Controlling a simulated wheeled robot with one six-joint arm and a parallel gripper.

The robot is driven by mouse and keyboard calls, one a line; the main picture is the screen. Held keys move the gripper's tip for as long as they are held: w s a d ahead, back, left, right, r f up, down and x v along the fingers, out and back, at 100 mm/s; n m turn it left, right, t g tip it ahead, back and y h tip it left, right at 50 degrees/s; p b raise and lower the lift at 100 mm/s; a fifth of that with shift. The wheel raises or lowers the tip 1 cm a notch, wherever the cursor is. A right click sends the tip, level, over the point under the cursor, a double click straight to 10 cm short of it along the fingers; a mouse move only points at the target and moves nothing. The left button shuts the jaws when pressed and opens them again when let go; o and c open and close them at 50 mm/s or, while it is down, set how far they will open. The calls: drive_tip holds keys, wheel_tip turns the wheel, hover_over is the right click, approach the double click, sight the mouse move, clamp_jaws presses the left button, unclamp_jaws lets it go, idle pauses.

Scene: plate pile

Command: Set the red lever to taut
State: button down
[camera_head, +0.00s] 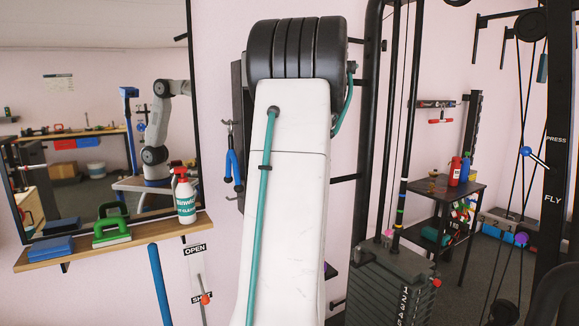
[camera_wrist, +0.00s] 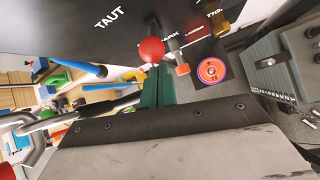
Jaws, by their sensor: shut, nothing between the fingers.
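In the wrist view, a red ball knob (camera_wrist: 152,50), apparently the red lever's end, stands before a dark panel (camera_wrist: 60,25). The white word TAUT (camera_wrist: 109,18) is on the panel to the left of the knob. Another label, partly covered, lies to its right. My gripper (camera_wrist: 156,70) shows as teal fingers, shut and empty, with the tips close below the knob. I cannot tell whether they touch it. In the head view my arm covers the middle, and neither my gripper nor this lever can be made out.
In the wrist view, a red-tipped grey handle (camera_wrist: 182,69) and an orange-purple disc (camera_wrist: 212,70) are close on the right. In the head view, a wall lever with a red knob (camera_head: 205,299) has OPEN and SHUT labels. A weight stack (camera_head: 390,285) stands right of my arm.

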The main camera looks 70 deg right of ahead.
drive_tip(key=shift+w+d+r, duration=0.15)
drive_tip(key=shift+r, duration=0.3)
drive_tip(key=shift+w+d+r, duration=0.15)
drive_tip(key=shift+r, duration=0.25)
drive_tip(key=shift+w+r, duration=0.1)
drive_tip(key=shift+r, duration=0.1)
drive_tip(key=s+a+r, duration=0.1)
drive_tip(key=s+r, duration=0.2)
drive_tip(key=r, duration=0.5)
drive_tip(key=shift+a+r, duration=0.2)
drive_tip(key=shift+r, duration=0.05)
drive_tip(key=shift+s, duration=0.1)
